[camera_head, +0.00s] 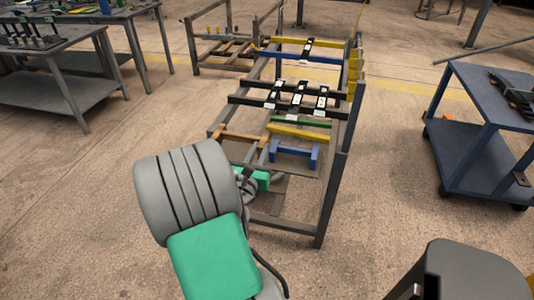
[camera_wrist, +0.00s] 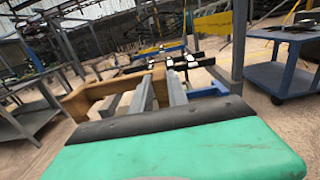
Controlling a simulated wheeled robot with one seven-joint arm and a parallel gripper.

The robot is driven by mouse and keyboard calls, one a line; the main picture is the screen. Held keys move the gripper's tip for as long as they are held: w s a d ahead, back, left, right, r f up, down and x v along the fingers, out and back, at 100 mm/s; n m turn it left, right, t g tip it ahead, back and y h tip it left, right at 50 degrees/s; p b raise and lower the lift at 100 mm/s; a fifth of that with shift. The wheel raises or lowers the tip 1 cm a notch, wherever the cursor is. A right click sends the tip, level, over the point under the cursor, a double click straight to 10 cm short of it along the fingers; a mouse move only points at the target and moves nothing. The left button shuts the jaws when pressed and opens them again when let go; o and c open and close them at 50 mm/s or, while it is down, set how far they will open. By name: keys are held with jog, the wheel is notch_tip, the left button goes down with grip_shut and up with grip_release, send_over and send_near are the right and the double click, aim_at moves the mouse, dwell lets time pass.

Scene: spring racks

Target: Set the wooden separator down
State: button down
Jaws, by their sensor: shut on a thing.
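The wooden separator (camera_head: 238,136) is a light brown bar with short legs, lying across the near left part of the spring rack (camera_head: 328,210) in the head view. In the wrist view the separator (camera_wrist: 95,94) reaches out to the left of my gripper (camera_wrist: 158,88). My gripper is shut on it near its right end.
A blue separator (camera_head: 294,153) and a yellow bar (camera_head: 299,132) sit just right of the wooden one. Black bars with white labels (camera_head: 297,98) lie farther back. A blue cart (camera_head: 480,150) stands right, and a grey table (camera_head: 60,60) left.

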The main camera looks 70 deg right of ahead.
jog(key=w+d+f, duration=0.2)
jog(key=d+f, duration=0.1)
jog(key=d, duration=0.1)
jog(key=w+d+f+b, duration=0.1)
jog(key=w+d+f, duration=0.1)
jog(key=d+f, duration=0.1)
jog(key=w+d+f+b, duration=0.1)
jog(key=w+d+f, duration=0.1)
jog(key=d, duration=0.3)
jog(key=shift+f, duration=0.9)
notch_tip(320, 180, down, 3)
jog(key=shift+w+r+b, duration=0.1)
jog(key=shift+b, duration=0.45)
jog(key=shift+f, duration=0.2)
jog(key=c, duration=1.6)
grip_release()
jog(key=shift+o, duration=0.2)
jog(key=shift+r, duration=0.1)
